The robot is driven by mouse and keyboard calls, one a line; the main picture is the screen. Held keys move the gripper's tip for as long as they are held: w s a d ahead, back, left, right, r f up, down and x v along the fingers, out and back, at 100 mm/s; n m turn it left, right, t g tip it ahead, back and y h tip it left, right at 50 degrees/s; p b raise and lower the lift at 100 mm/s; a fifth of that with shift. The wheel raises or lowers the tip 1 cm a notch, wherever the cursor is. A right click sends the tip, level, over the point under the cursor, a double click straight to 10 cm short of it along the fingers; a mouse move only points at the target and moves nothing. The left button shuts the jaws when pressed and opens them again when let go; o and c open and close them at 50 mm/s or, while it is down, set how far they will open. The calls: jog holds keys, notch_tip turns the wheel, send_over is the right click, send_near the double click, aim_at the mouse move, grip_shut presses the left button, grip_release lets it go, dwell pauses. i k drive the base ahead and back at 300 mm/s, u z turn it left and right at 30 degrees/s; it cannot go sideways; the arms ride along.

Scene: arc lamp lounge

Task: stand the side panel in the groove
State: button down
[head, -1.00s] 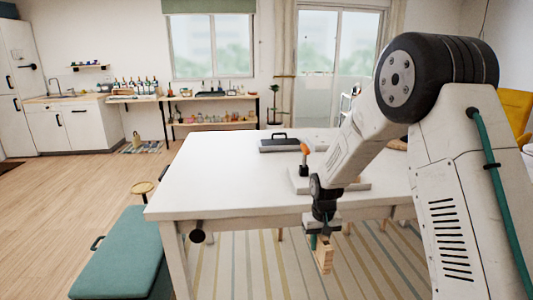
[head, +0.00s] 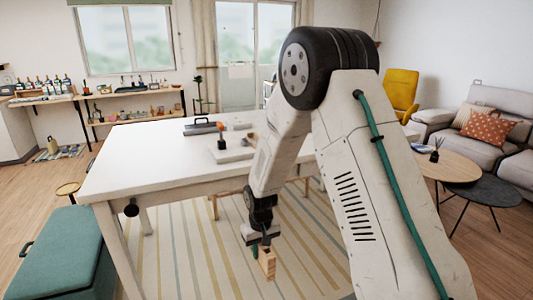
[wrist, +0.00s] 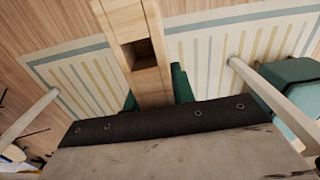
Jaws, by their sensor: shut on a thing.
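My gripper (head: 260,244) hangs low, below the level of the tabletop and beside the table's near side. It is shut on a light wooden piece, the side panel (head: 267,265). In the wrist view the panel (wrist: 138,45) runs up from between the dark green fingers (wrist: 180,85), with a square notch in its face. A pale flat board (head: 235,155) lies on the white table (head: 150,150), partly hidden by my arm. I cannot make out a groove on it.
A dark flat case with a handle (head: 203,128) and an upright dark tool (head: 221,143) are on the table. A green bench (head: 65,250) stands to the left. Round low tables (head: 445,165) and a sofa (head: 475,150) are at right. The table's left half is clear.

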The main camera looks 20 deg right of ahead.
aim_at(227, 151)
jog(key=u, duration=0.05)
jog(key=k, duration=0.55)
jog(key=z, duration=1)
jog(key=i, duration=1.2)
jog(key=u, duration=0.25)
